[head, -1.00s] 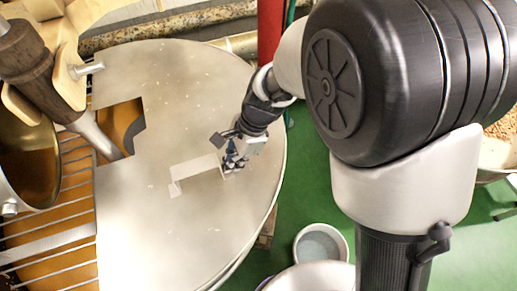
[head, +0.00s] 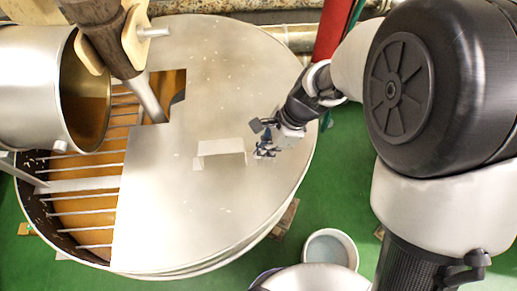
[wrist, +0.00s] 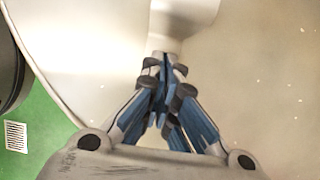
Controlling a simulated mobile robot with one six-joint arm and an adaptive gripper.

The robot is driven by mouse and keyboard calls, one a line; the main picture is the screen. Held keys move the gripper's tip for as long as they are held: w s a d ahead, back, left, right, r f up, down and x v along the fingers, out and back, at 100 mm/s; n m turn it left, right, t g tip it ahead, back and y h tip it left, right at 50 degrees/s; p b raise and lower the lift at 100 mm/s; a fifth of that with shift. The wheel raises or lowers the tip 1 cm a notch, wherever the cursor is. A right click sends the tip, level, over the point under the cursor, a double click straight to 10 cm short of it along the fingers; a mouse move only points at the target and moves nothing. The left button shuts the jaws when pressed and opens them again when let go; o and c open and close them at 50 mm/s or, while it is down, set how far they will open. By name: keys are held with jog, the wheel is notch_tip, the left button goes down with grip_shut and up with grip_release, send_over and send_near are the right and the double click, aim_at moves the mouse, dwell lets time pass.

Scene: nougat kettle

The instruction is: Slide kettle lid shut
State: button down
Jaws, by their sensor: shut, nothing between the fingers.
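The kettle lid (head: 200,215) is a flat grey metal plate over the right part of the round kettle (head: 42,222). The left part of the kettle is open, showing bars over a brown mass. A raised, pale handle (head: 222,147) stands on the lid. My gripper (head: 264,152) is shut and empty, low over the lid just right of the handle. In the wrist view, its closed fingertips (wrist: 165,65) point towards a pale upright shape, probably the handle (wrist: 183,18). I cannot tell whether they touch it.
A metal drum (head: 35,80) and a brown wooden post with a metal shaft (head: 105,40) stand over the kettle's left side, beside a notch in the lid. A red pipe (head: 332,30) rises behind. A bucket (head: 330,250) stands on the green floor, front right.

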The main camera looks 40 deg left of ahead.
jog(key=shift+w+d+r, duration=0.15)
jog(key=shift+w+d, duration=0.7)
jog(key=shift+w, duration=0.1)
jog(key=p+v, duration=0.2)
jog(key=v, duration=0.7)
jog(key=shift+r, duration=0.35)
